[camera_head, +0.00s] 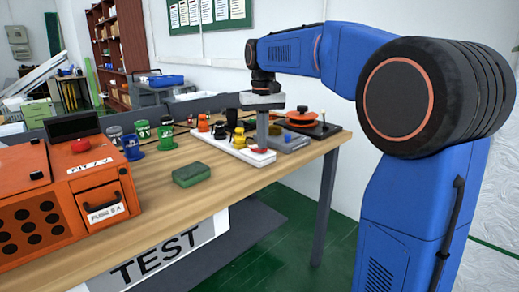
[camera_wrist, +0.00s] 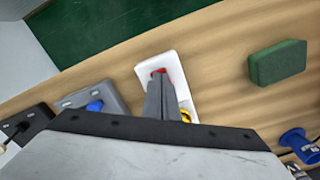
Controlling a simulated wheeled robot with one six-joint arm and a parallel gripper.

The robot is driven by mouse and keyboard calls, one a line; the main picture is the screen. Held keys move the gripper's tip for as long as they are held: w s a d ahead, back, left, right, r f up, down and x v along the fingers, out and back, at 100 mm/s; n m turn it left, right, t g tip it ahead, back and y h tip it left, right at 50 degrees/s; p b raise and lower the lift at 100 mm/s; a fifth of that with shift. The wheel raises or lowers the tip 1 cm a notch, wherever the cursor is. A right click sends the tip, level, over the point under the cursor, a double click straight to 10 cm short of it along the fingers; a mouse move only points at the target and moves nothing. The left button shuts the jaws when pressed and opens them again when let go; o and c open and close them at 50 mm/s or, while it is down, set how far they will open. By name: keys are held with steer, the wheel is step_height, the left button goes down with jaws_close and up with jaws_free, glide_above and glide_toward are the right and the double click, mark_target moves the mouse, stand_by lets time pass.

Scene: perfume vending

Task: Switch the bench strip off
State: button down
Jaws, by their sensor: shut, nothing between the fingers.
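The bench strip, a white power strip (camera_head: 226,143), lies on the wooden bench, with plugs standing along it. Its near end also shows in the wrist view (camera_wrist: 177,62). A red switch (camera_wrist: 158,71) sits near that end, partly behind my fingers. My gripper (camera_head: 262,147) points down over the strip's near end, fingers together and empty. In the wrist view my gripper (camera_wrist: 160,80) has its tips right at the red switch. I cannot tell whether they touch it or which way the switch is set.
A green block (camera_head: 190,174) lies on the bench left of the strip. A grey box (camera_head: 287,140) and an orange device on a black base (camera_head: 302,117) stand close on the right. Several spools and an orange machine (camera_head: 95,187) are at the left. The bench's front edge is near.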

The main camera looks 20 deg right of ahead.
steer(key=shift+f, duration=0.4)
stand_by(0.3)
steer(key=shift+r, duration=3.5)
steer(key=s+f+t, duration=0.2)
steer(key=s+f, duration=1)
steer(key=s, duration=0.4)
steer(key=s+f+n+t, duration=0.1)
steer(key=s+f+t, duration=0.1)
steer(key=s+f, duration=1)
steer(key=s, duration=0.5)
steer(key=shift+d+f+t, duration=0.15)
steer(key=shift+f+t, duration=0.15)
steer(key=shift+t, duration=0.1)
